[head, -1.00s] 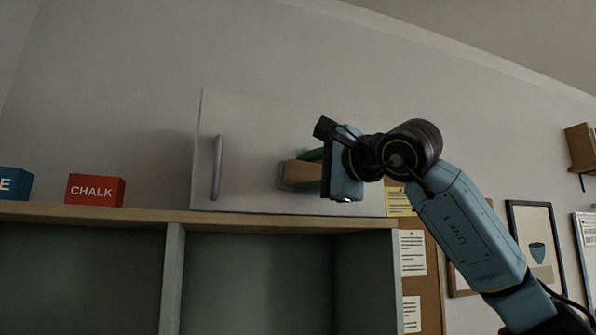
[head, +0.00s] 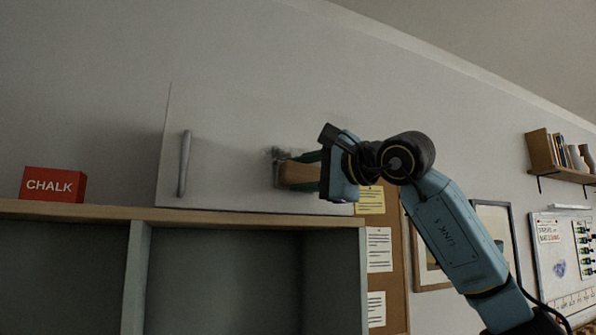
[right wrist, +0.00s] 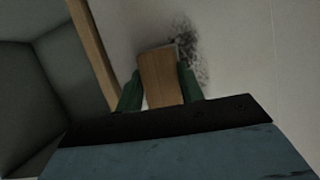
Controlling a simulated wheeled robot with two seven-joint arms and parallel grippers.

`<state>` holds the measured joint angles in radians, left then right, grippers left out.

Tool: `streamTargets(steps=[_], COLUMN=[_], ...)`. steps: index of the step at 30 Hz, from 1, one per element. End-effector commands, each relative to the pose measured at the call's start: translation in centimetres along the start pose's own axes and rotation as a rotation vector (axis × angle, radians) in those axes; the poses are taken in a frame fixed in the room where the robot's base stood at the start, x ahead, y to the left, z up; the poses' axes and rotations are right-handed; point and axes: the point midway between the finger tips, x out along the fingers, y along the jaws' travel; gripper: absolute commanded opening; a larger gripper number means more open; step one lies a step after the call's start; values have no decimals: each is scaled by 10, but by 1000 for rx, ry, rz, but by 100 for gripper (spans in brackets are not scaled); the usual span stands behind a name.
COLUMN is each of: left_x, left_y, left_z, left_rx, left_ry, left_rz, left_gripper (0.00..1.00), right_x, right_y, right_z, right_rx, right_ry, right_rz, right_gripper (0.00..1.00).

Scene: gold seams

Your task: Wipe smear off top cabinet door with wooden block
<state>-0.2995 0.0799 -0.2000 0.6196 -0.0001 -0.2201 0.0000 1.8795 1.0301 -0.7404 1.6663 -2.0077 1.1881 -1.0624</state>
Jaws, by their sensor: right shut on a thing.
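The top cabinet door (head: 228,160) is a pale panel with a vertical grey bar handle (head: 184,163) near its left side. A dark smear (head: 280,153) shows on it just above the block, and in the right wrist view the smear (right wrist: 190,50) lies around and beside the block's far end. My right gripper (head: 303,170) has green fingers shut on the wooden block (head: 296,174). The block's grey-edged far end is at the door surface; part of the smear may be hidden behind it. The block also shows in the right wrist view (right wrist: 160,78). My left gripper is out of view.
A wooden-edged shelf unit (head: 200,216) with open grey compartments runs just below the door. A red CHALK box (head: 53,184) stands on it at left. A cork board (head: 393,270) with papers and a small wall shelf (head: 562,175) are at right.

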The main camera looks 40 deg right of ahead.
Motion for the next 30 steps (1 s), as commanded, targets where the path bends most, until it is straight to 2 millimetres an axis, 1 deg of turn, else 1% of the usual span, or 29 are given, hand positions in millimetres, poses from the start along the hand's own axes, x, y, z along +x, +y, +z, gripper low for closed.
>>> streamTargets(steps=[1,6,14,24,30], left_x=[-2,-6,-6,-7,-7], left_y=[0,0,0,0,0], left_z=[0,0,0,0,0], left_rx=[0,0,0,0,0], left_ry=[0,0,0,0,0], left_rz=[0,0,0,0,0], left_gripper=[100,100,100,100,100], right_x=[-1,-6,-9,-21,-24], right_y=[-1,-2,-2,-4,-5], right_z=[-7,-21,-29,-54,-54], right_rx=[3,2,3,3,1], right_ry=[6,7,6,6,4], right_rz=[2,3,3,3,3], right_gripper=[13,13,13,13,13])
